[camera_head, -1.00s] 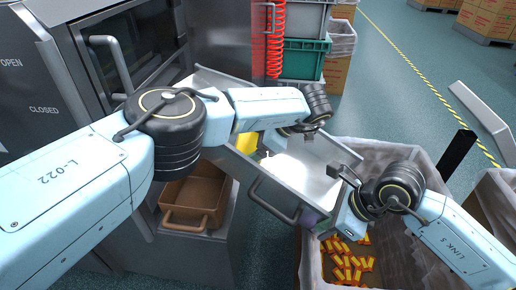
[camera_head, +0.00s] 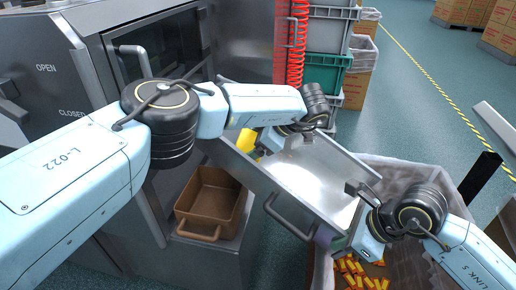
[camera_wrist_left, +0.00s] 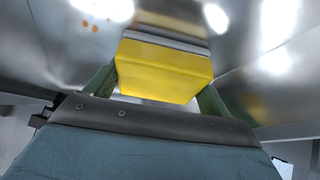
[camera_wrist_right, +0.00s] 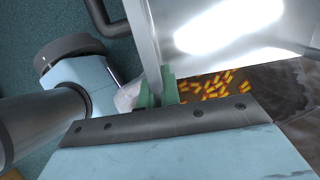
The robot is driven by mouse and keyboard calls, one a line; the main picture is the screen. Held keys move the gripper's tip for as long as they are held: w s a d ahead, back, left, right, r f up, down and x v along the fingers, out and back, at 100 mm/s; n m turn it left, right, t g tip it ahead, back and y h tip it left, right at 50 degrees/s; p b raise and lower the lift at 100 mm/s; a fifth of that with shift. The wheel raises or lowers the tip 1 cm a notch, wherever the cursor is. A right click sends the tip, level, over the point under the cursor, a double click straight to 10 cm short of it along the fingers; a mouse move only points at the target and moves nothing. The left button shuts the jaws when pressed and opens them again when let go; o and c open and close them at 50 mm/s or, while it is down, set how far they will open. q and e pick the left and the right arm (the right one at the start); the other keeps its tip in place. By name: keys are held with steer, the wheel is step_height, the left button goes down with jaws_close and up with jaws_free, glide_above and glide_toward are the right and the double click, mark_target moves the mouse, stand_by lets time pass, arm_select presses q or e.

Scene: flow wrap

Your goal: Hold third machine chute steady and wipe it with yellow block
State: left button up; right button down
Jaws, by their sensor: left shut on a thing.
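The metal chute (camera_head: 312,172) slopes down from the machine to the lower right, with raised side walls and a bar handle (camera_head: 290,216). My left gripper (camera_wrist_left: 160,88) is shut on the yellow block (camera_wrist_left: 165,62), inside the chute.
A lined bin (camera_head: 405,166) with orange-yellow wrapped pieces (camera_wrist_right: 208,88) stands below the chute's end. Stacked crates (camera_head: 328,72) and a red coiled hose (camera_head: 292,40) stand behind. A black post (camera_head: 480,178) rises at right.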

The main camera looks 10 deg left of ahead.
mark_target(254, 134)
arm_select(q)
steer(key=shift+w+a+r, duration=0.25)
steer(key=shift+a+r, duration=0.1)
steer(key=shift+a, duration=0.35)
steer(key=shift+w+a+r, duration=0.25)
steer(key=shift+a+r, duration=0.05)
steer(key=shift+a, duration=0.4)
steer(key=shift+w+a+r, duration=0.25)
steer(key=shift+a+r, duration=0.1)
steer(key=shift+a, duration=0.35)
steer(key=shift+w+d+f, duration=0.1)
steer(key=shift+w+d, duration=0.15)
steer(key=shift+w, duration=0.45)
steer(key=shift+w+d+f, duration=0.1)
steer(key=shift+w+d, duration=0.1)
steer(key=shift+w, duration=0.45)
steer(key=shift+s+d+f, duration=0.15)
steer(key=shift+s+d, duration=0.05)
steer(key=shift+d, duration=0.3)
steer(key=shift+s+d+f, duration=0.15)
steer(key=shift+d+f, duration=0.05)
steer(key=shift+d, duration=0.35)
steer(key=shift+s+d+f, duration=0.15)
steer(key=shift+s+d, duration=0.05)
steer(key=shift+d, duration=0.3)
